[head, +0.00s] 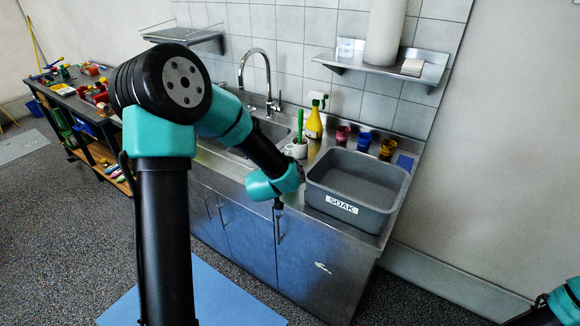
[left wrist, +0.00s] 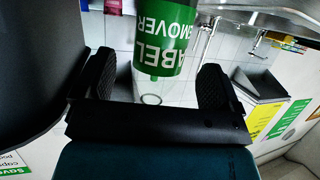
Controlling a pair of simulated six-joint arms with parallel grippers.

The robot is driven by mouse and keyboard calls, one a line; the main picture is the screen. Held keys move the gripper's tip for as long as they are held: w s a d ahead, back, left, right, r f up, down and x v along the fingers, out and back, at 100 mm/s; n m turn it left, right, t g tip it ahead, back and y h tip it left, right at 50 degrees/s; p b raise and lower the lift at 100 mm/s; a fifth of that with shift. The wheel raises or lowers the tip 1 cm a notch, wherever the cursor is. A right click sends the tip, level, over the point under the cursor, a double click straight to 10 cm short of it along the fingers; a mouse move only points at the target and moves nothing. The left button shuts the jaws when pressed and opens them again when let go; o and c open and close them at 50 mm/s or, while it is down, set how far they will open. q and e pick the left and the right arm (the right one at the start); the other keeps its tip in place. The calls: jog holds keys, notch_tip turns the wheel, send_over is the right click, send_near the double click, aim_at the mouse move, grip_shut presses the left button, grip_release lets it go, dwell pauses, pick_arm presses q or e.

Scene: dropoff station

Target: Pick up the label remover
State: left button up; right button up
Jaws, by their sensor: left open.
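The label remover (left wrist: 164,35) is a green container with white lettering that reads upside down in the left wrist view. It stands between and beyond the two black fingers of my left gripper (left wrist: 156,72). The fingers are apart, with clear gaps on both sides of it, and do not appear to touch it. In the head view my left arm reaches over the sink counter's front edge. Its fingers and the label remover cannot be made out there. Of my right arm only a part shows at the lower right corner; its gripper is out of the picture.
A grey SOAK tub (head: 335,216) stands on the counter right of my left wrist. Behind are a white mug (head: 297,151) with a green-handled tool, a yellow spray bottle (head: 314,124) and three coloured cups (head: 364,141). A tall tap (head: 268,72) rises over the sink.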

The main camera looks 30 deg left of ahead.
pick_arm(q)
jog(key=x, duration=0.4)
jog(key=shift+w, duration=0.15)
jog(key=shift+r, duration=0.1)
jog(key=c, duration=1.1)
jog(key=shift+r, duration=0.2)
jog(key=shift+c, duration=0.2)
notch_tip(320, 180, up, 9)
jog(key=shift+r, duration=0.25)
dwell(0.7)
dwell(0.7)
